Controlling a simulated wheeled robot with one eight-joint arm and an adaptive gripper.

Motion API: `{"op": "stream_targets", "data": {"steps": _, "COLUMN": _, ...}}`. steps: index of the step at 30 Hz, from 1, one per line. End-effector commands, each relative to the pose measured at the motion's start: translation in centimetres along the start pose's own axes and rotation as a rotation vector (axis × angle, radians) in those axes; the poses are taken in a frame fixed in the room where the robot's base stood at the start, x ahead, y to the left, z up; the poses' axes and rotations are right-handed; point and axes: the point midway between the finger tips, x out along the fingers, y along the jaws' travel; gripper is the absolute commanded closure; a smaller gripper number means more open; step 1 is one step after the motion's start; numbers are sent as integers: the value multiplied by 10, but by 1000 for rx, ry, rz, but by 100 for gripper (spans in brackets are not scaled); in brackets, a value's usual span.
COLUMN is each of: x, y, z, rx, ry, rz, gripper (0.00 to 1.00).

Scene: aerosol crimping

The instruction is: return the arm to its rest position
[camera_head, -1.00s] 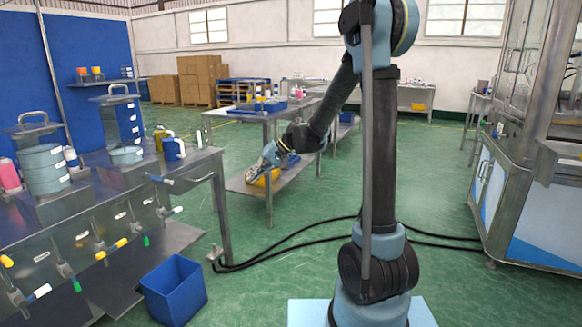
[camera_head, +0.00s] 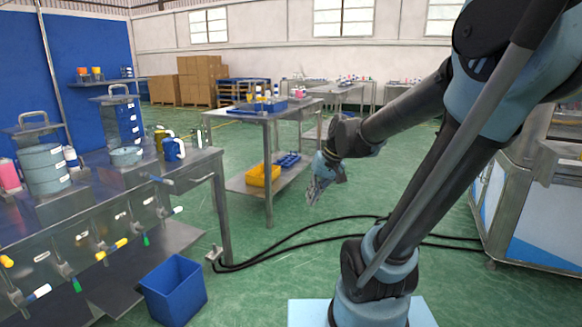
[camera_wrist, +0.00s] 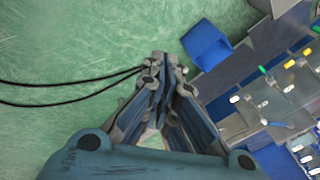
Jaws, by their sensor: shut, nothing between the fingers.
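My gripper (camera_head: 316,191) hangs in the air over the green floor in the head view, pointing down. It is in front of the middle table and to its right, apart from every object. In the wrist view my gripper (camera_wrist: 163,62) has its fingertips together, with nothing between them. My arm is bent, its upper part leaning to the right above my light blue base. The rest position itself is not marked in either view.
A blue bin (camera_head: 174,290) stands on the floor near the left workbench (camera_head: 110,215). The middle table (camera_head: 270,115) has a yellow tray (camera_head: 262,176) on its lower shelf. A machine cabinet (camera_head: 520,210) stands at right. Black cables (camera_head: 290,238) cross the floor.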

Motion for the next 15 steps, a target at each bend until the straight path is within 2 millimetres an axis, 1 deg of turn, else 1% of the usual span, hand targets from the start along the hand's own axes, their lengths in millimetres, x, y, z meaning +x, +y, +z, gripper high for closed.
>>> {"op": "stream_targets", "data": {"steps": 1, "x": -2, "y": 9, "z": 13, "rx": 5, "ry": 1, "rz": 24, "gripper": 100}}
{"op": "stream_targets", "data": {"steps": 8, "x": -6, "y": 46, "z": 63, "rx": 26, "ry": 4, "rz": 131, "gripper": 100}}
{"op": "stream_targets", "data": {"steps": 15, "x": -4, "y": 82, "z": 114, "rx": 47, "ry": 3, "rz": 244, "gripper": 100}}
